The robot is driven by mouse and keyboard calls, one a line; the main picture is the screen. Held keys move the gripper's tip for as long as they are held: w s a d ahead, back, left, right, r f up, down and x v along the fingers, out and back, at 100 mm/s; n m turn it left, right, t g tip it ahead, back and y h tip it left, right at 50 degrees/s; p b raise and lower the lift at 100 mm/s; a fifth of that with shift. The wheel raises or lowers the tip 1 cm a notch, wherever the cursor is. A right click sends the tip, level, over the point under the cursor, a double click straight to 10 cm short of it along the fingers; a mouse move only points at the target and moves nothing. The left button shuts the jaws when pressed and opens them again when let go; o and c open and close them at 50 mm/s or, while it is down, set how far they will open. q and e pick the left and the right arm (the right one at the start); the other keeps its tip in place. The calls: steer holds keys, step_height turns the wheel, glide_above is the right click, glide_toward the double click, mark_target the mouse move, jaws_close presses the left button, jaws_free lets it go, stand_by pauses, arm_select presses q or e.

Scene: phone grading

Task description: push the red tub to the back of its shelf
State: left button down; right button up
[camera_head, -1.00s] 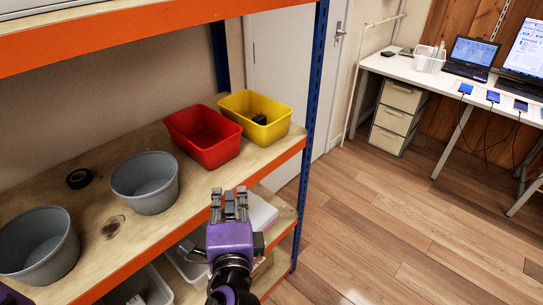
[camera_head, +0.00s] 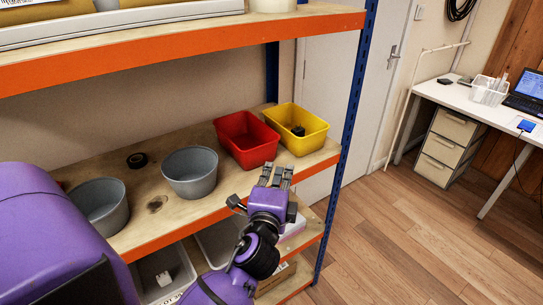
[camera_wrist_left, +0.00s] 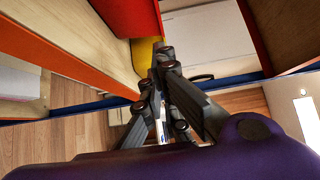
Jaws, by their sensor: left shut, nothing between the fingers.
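The red tub (camera_head: 238,127) stands on the wooden middle shelf (camera_head: 141,190), toward its right end, left of the yellow tub (camera_head: 317,124). My left gripper (camera_head: 277,172) is shut and empty. In the head view its fingertips show by the shelf's front edge, just below and right of the red tub's front corner. I cannot tell whether they touch it. In the left wrist view the shut fingers (camera_wrist_left: 160,62) point up toward the red tub (camera_wrist_left: 128,22), with the yellow tub (camera_wrist_left: 144,52) partly hidden behind them. My right gripper is not in view.
The orange front beam (camera_head: 180,232) and blue post (camera_head: 345,120) bound the shelf. Bare shelf shows behind the grey tubs. A desk (camera_head: 455,105) stands far right.

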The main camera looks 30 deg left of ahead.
mark_target(267, 147)
arm_select(q)
steer(key=w+a, duration=0.3)
steer(key=w, duration=0.1)
steer(key=shift+a+r+p, duration=0.1)
steer(key=shift+a+p, duration=0.3)
steer(key=shift+w+a, duration=0.2)
steer(key=shift+a, duration=0.3)
steer(key=a, duration=0.1)
steer(key=w+a, duration=0.1)
steer(key=a, duration=0.1)
steer(key=shift+w+a+p, duration=0.15)
steer(key=shift+p, duration=0.2)
